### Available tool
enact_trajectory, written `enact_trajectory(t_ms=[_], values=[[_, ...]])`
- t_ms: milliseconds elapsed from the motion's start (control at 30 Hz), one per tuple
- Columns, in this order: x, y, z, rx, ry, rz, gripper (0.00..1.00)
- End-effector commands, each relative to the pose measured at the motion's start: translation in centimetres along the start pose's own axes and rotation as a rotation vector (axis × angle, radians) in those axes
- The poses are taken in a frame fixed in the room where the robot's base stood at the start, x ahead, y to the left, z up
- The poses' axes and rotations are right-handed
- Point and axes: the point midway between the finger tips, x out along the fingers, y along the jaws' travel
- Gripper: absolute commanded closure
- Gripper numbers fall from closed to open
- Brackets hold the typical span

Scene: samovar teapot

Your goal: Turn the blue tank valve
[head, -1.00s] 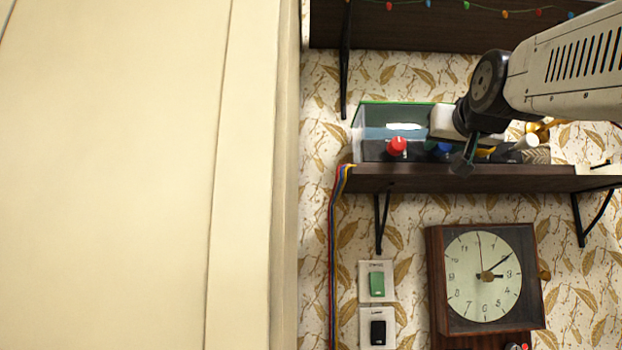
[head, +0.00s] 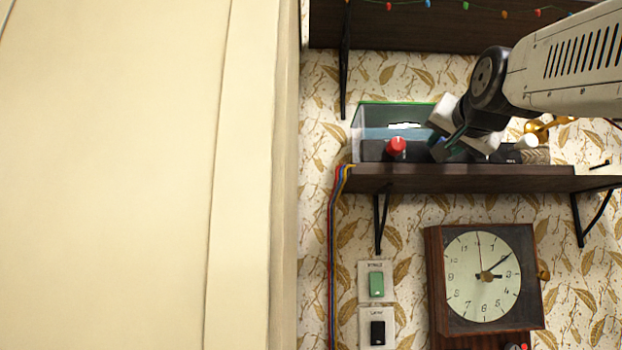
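The clear tank (head: 368,122) with a green rim stands on the dark shelf, with water in it. A red valve knob (head: 397,146) sits on its dark front strip. The blue valve, to the right of the red one, is now almost wholly hidden behind my gripper (head: 446,148). My gripper is in front of the tank, its dark fingers pointing down and left at the blue valve's place. I cannot tell whether the fingers touch the valve, or how far apart they are.
The dark shelf (head: 450,178) runs beneath the tank. Coloured cables (head: 334,240) hang at its left end. Below are a green switch (head: 377,284), a black switch (head: 378,332) and a square clock (head: 484,276). A large cream surface (head: 110,180) fills the left. A brass object (head: 537,130) is at right.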

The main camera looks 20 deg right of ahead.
Motion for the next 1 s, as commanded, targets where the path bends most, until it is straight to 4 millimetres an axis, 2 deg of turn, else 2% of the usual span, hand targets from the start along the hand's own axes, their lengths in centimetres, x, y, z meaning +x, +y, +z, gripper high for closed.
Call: enact_trajectory(t_ms=[1000], values=[[0.06,0.18,0.01,0.928,-0.049,0.010,0.94]])
